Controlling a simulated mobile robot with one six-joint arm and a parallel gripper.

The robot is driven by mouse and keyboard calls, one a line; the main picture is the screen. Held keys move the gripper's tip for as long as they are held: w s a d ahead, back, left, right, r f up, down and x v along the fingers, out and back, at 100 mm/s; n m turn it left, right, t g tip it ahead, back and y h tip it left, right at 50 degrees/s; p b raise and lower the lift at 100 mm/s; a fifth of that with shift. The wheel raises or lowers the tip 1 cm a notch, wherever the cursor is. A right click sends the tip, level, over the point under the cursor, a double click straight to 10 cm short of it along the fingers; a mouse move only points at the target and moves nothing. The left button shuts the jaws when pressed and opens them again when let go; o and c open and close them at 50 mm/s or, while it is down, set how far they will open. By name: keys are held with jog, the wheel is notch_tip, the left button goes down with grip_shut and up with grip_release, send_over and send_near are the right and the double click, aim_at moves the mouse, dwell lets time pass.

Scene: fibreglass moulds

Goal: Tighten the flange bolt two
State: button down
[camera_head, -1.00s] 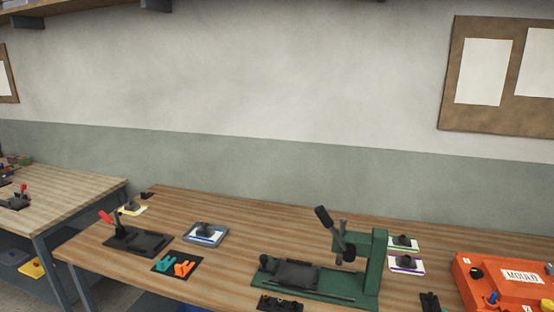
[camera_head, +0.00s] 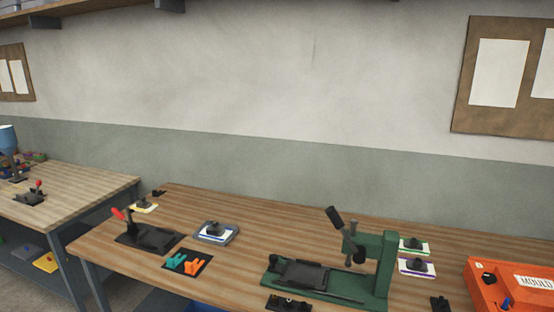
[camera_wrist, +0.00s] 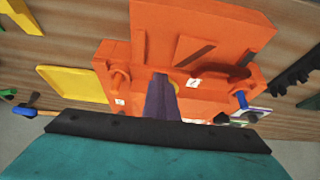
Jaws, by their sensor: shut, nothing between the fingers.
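The orange mould (camera_head: 482,295) is at the right edge of the head view, cut off by the frame, with a MOULD label and a blue-handled part (camera_head: 505,303). In the wrist view the orange mould (camera_wrist: 205,30) fills the upper middle. An orange bolt-like post (camera_wrist: 118,82) stands on its left and a blue-topped one (camera_wrist: 241,100) on its right. Small white labels are too small to read, so I cannot tell which is flange bolt two. My gripper (camera_wrist: 161,78) shows as narrow purple fingers, shut and empty, in front of the mould. Contact cannot be told.
A green press (camera_head: 385,265) with a raised lever stands left of the mould. A black toggle clamp (camera_head: 150,238), a small orange and teal part set (camera_head: 187,262) and several small plates share the wooden bench (camera_head: 280,229). A yellow tray (camera_wrist: 75,84) lies beside the mould.

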jog(key=shift+w+a+b, duration=0.25)
jog(key=shift+a+b, duration=0.15)
jog(key=shift+a, duration=0.55)
jog(key=shift+w+a, duration=0.35)
jog(key=shift+a, duration=0.2)
dwell(0.8)
jog(key=shift+s+a, duration=0.25)
jog(key=shift+s, duration=0.05)
dwell(0.4)
notch_tip(320, 180, up, 6)
jog(key=p, duration=0.2)
dwell(0.5)
jog(key=shift+d, duration=0.2)
